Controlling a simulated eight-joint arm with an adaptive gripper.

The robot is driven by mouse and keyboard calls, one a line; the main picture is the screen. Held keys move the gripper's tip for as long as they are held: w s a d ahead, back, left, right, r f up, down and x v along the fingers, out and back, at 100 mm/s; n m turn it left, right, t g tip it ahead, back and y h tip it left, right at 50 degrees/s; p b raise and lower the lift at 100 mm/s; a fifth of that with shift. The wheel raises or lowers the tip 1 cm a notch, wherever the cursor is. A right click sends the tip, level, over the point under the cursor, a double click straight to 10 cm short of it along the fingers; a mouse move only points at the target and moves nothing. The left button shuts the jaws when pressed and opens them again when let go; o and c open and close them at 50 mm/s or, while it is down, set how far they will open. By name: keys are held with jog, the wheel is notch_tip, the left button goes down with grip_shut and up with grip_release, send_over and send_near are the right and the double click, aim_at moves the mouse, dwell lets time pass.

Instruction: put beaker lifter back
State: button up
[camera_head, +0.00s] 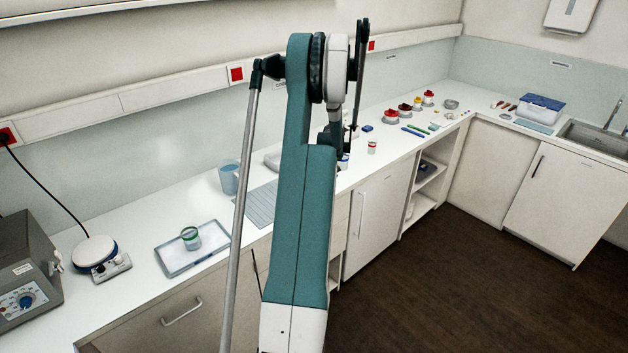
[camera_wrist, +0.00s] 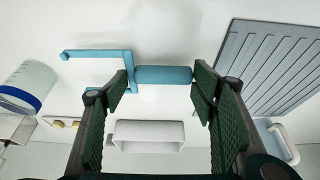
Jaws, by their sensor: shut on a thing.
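The beaker lifter (camera_wrist: 163,75) is a blue tool with a thick cylindrical handle and a thin bent arm reaching left in the wrist view. My gripper (camera_wrist: 162,88) is shut on its handle, a finger at each end. The lifter lies across the picture over the white counter; its height above the counter is hard to tell. In the head view my own arm hides the gripper and the lifter.
A white block-like piece (camera_wrist: 148,133) is below the lifter in the wrist view. A blue-banded beaker (camera_wrist: 28,85) stands left, a ribbed grey mat (camera_wrist: 270,65) lies right. A tray (camera_head: 170,262) with a green-banded beaker (camera_head: 190,238) and a hotplate (camera_head: 95,251) are further left.

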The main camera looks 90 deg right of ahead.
jog(key=shift+f+b, duration=0.4)
jog(key=shift+f, duration=0.2)
jog(key=o, duration=1.1)
jog(key=shift+v, duration=6)
jog(key=shift+w, duration=0.15)
